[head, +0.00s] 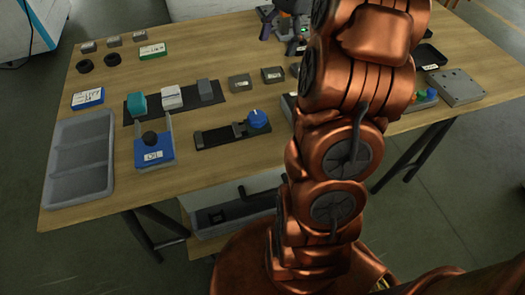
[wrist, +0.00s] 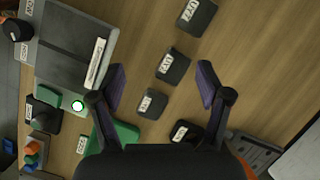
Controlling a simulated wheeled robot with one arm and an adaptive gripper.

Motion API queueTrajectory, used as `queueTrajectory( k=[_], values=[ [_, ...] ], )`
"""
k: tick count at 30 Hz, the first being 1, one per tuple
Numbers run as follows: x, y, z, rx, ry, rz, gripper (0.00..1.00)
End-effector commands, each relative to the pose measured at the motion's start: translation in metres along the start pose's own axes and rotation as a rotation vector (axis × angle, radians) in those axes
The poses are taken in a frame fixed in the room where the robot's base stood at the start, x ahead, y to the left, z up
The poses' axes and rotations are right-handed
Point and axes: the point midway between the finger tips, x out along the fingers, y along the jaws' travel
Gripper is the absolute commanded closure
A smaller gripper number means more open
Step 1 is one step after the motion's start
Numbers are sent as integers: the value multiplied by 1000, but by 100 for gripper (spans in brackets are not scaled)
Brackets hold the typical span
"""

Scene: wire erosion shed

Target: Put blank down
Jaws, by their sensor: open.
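Several small dark grey blocks with white labels lie on the wooden table in the wrist view. One block (wrist: 173,66) lies between the lines of my fingers, with another (wrist: 152,103) nearer and one (wrist: 196,16) farther up. Which of them is the blank I cannot tell. In the head view two grey blocks (head: 240,82) and (head: 273,74) sit near the table's middle. My gripper (wrist: 162,80) is open, its fingers spread wide with nothing held. In the head view my gripper (head: 287,28) is at the table's far side, partly hidden behind my arm.
A grey compartment tray (head: 80,201) is at the table's left end. A black strip (head: 130,108) with three blocks, a blue-based fixture (head: 154,154) and a black fixture with a blue knob (head: 258,119) stand nearby. A grey device (wrist: 75,45) is left in the wrist view.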

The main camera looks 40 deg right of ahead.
Motion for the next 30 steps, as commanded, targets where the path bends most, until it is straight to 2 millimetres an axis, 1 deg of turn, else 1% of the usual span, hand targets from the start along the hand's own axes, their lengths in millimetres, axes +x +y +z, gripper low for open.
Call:
queueTrajectory(
  k=[1,4,6,9,11,12,15,18,20,22,27,30],
  values=[
    [9,0,23,-74,5,23,23],
    [28,5,58,-214,15,67,23],
    [41,12,82,-311,22,98,23],
    [60,25,113,-450,31,140,23],
    [72,36,129,-530,34,170,23],
    [79,43,140,-584,38,188,23],
    [99,65,163,-719,46,233,23],
    [118,91,182,-851,49,281,23],
    [128,106,190,-931,55,305,23],
    [141,127,199,-1020,53,341,23],
    [167,172,210,-1208,55,408,23],
    [176,189,211,-1285,56,434,23]
  ],
)
